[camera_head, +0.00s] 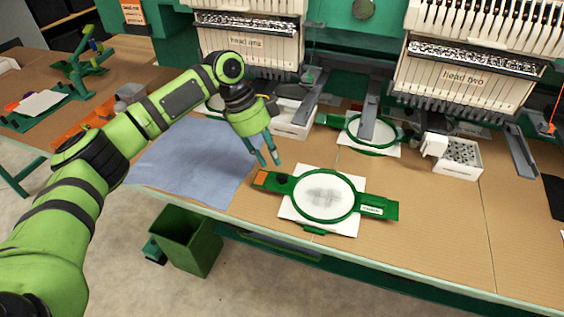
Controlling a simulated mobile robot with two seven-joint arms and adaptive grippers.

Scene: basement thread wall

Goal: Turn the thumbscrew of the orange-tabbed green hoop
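The green hoop (298,209) lies on a white sheet near the front edge of the table. White fabric with a grey smudge fills its ring. Its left arm ends in an orange tab (261,179), and its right arm carries a white label. A small green lug (315,231) sticks out at the ring's front; I cannot clearly tell whether it is the thumbscrew. My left gripper (270,164) points down just behind the orange tab, apart from the hoop. Its two fingers are spread, with nothing between them. My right gripper is out of view.
Blue cloth (185,160) lies left of the hoop. Another green hoop (352,132) sits behind, under the embroidery heads. A white box (462,165) stands at the back right. A green bin (187,240) stands on the floor. The table right of the hoop is clear.

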